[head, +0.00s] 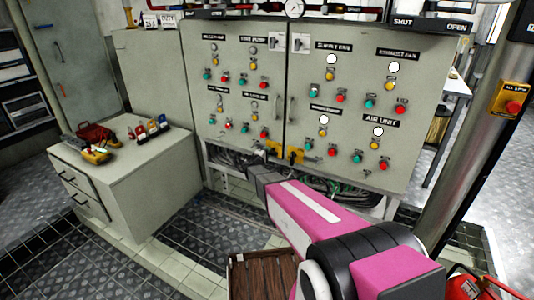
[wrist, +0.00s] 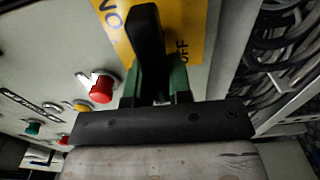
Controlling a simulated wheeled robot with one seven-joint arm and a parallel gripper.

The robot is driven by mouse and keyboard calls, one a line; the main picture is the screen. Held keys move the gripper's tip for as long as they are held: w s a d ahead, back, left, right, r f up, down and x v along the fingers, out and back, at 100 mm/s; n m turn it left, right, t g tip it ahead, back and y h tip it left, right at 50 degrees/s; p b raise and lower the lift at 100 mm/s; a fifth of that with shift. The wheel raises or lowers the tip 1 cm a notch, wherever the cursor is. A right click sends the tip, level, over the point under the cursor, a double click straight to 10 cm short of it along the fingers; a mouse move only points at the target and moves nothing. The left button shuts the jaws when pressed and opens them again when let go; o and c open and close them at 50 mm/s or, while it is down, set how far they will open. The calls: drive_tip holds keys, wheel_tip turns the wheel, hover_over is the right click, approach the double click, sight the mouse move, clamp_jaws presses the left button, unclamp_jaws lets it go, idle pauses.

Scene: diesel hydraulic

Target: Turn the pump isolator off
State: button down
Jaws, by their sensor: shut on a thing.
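A yellow isolator plate (wrist: 195,25) fills the top of the wrist view, with ON at its upper left and OFF at its right. A black handle (wrist: 146,35) stands out from it, upright in that picture. My gripper (wrist: 155,80) has its green fingers on either side of the handle's near end and is shut on it. The handle's pivot is hidden. In the head view, my gripper (head: 262,160) is at the cabinet's lower edge. A yellow plate (head: 273,147) shows beside it, and another yellow plate with a dark handle (head: 295,156) is just right.
The grey control cabinet (head: 235,135) carries several coloured buttons; a red button (wrist: 101,90) is close left of my gripper in the wrist view. Loose cables (wrist: 285,45) hang right of the plate there. A low grey drawer unit (head: 150,185) stands left; tiled floor lies between.

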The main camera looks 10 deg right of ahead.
drive_tip(key=c, duration=1)
unclamp_jaws()
drive_tip(key=shift+c, duration=0.2)
drive_tip(key=v, duration=1.1)
drive_tip(key=v, duration=0.7)
drive_tip(key=shift+s+a, duration=0.25)
drive_tip(key=shift+s, duration=0.05)
drive_tip(key=shift+d, duration=0.1)
